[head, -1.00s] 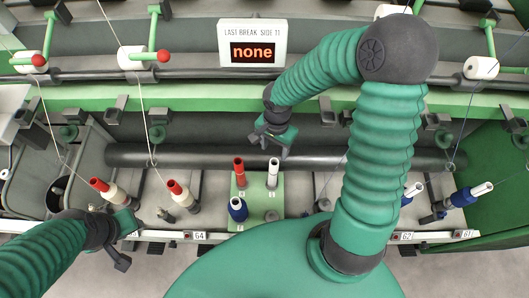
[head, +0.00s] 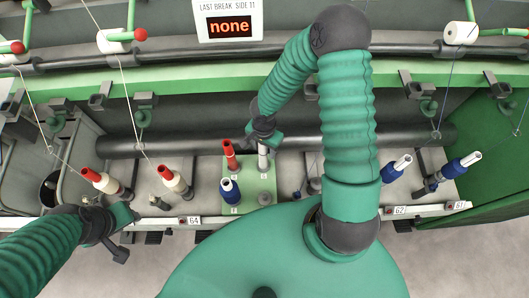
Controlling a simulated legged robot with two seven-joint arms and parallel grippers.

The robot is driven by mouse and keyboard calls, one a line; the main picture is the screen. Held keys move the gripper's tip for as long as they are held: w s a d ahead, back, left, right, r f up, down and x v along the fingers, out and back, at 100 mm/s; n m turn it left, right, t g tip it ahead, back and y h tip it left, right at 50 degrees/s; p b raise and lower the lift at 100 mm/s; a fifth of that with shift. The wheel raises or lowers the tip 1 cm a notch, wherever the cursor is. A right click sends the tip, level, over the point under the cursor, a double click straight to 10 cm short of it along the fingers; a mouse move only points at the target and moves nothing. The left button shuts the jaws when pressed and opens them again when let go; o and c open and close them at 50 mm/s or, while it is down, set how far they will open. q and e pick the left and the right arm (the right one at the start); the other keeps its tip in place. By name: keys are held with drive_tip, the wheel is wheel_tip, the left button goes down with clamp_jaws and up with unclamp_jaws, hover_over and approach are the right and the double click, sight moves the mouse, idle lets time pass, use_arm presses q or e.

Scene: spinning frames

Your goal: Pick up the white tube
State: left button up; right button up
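The white tube (head: 263,161) stands upright on a small green block (head: 262,188) in the middle of the head view. My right gripper (head: 263,144) is over the top of the white tube and hides its upper end. Whether its fingers touch or grip the tube cannot be made out. My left gripper (head: 125,234) is open and empty at the front rail on the left.
Red-topped white bobbins (head: 101,181) stand left of the block, and blue bobbins with white tubes (head: 396,167) stand to the right. A dark roller (head: 190,143) runs behind. A display (head: 229,23) reading "none" hangs above. Threads run down to the bobbins.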

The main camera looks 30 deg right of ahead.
drive_tip(key=shift+w+a, duration=0.15)
drive_tip(key=shift+a, duration=0.15)
drive_tip(key=c, duration=0.4)
drive_tip(key=shift+a, duration=0.1)
clamp_jaws()
use_arm(q)
drive_tip(key=shift+a+f, duration=0.1)
drive_tip(key=shift+a, duration=0.35)
